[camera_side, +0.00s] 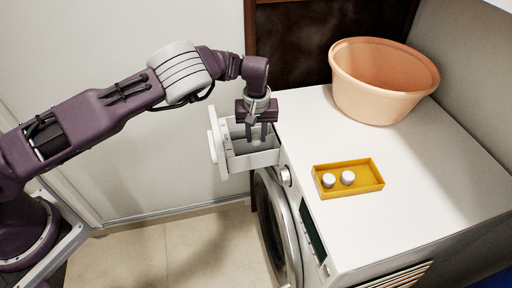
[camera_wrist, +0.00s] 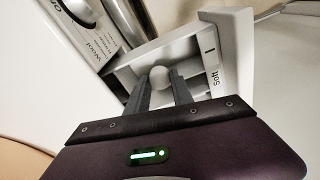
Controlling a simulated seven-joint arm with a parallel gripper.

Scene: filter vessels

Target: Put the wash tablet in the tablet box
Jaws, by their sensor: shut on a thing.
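My gripper (camera_side: 257,138) points down into the open detergent drawer (camera_side: 263,160) at the machine's front left. In the wrist view its fingers (camera_wrist: 161,92) are shut on a pale, rounded wash tablet (camera_wrist: 159,74), which shows between the tips. The tablet is inside or just above a drawer compartment; I cannot tell if it touches the floor. In the side view the drawer walls and fingers hide it. The yellow tablet box (camera_side: 367,187) is open on the machine's top, to the right of my gripper. Two white tablets (camera_side: 328,180) (camera_side: 348,177) lie in its left part.
An orange tub (camera_side: 385,85) stands at the back of the white machine top (camera_side: 440,150). The drawer walls stand close around my fingers. The top between drawer and box is clear. The round door (camera_side: 278,230) is below the drawer.

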